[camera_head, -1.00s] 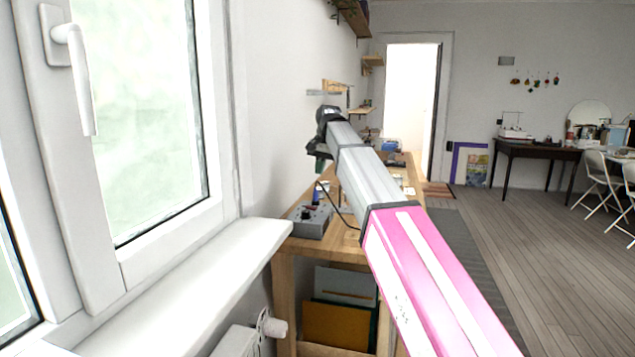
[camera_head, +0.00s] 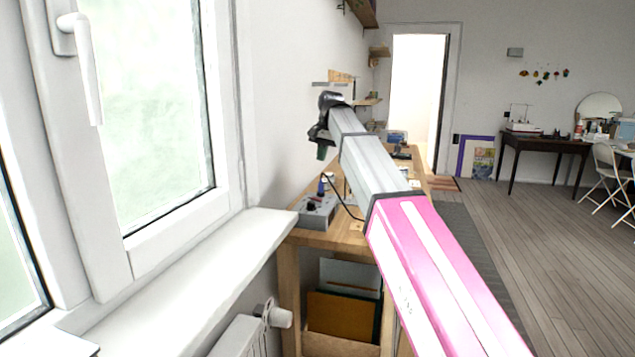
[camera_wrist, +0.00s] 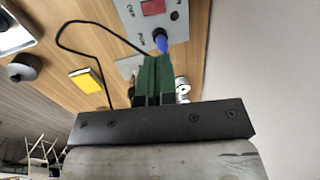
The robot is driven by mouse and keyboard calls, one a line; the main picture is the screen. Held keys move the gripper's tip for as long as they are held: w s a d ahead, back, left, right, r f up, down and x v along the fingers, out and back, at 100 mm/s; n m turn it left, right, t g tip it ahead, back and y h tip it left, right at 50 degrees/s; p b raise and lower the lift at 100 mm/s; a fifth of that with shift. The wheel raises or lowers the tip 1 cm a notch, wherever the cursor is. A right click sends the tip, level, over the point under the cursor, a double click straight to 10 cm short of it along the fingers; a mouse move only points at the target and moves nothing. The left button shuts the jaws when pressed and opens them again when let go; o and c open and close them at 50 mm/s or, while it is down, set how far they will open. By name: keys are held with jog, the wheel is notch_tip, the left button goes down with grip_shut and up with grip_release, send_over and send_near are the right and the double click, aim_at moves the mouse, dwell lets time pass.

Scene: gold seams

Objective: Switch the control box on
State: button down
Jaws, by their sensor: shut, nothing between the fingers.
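The control box (camera_head: 318,214) is a grey box on the near left end of the wooden workbench, with dark and blue parts on top. In the wrist view, its grey panel (camera_wrist: 181,12) is cut off by the top edge and shows a red switch (camera_wrist: 152,7), a small black round part and lettering. A blue part (camera_wrist: 161,40) stands at the panel's edge, close to the fingertips in the picture. My gripper (camera_head: 322,151) is above and behind the box in the head view. Its green fingers (camera_wrist: 154,68) are shut and empty, pointing at the box; I cannot tell whether they touch it.
A black cable (camera_wrist: 62,32) loops from the box over the workbench (camera_head: 286,240). A yellow block (camera_wrist: 85,81) and a dark round knob (camera_wrist: 24,68) lie on the bench. A wall and white window sill (camera_head: 205,265) border the left. Open floor lies to the right.

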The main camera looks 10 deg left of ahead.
aim_at(318, 199)
jog(key=f, duration=0.4)
jog(key=a+f, duration=0.1)
jog(key=f, duration=0.4)
jog(key=a+f, duration=0.1)
jog(key=f, duration=0.3)
jog(key=shift+w+a+f, duration=0.2)
jog(key=shift+f, duration=0.15)
jog(key=shift+a+f, duration=0.1)
jog(key=shift+f, duration=0.1)
jog(key=shift+s, duration=0.1)
jog(key=shift+d, duration=0.85)
jog(key=shift+r, duration=0.1)
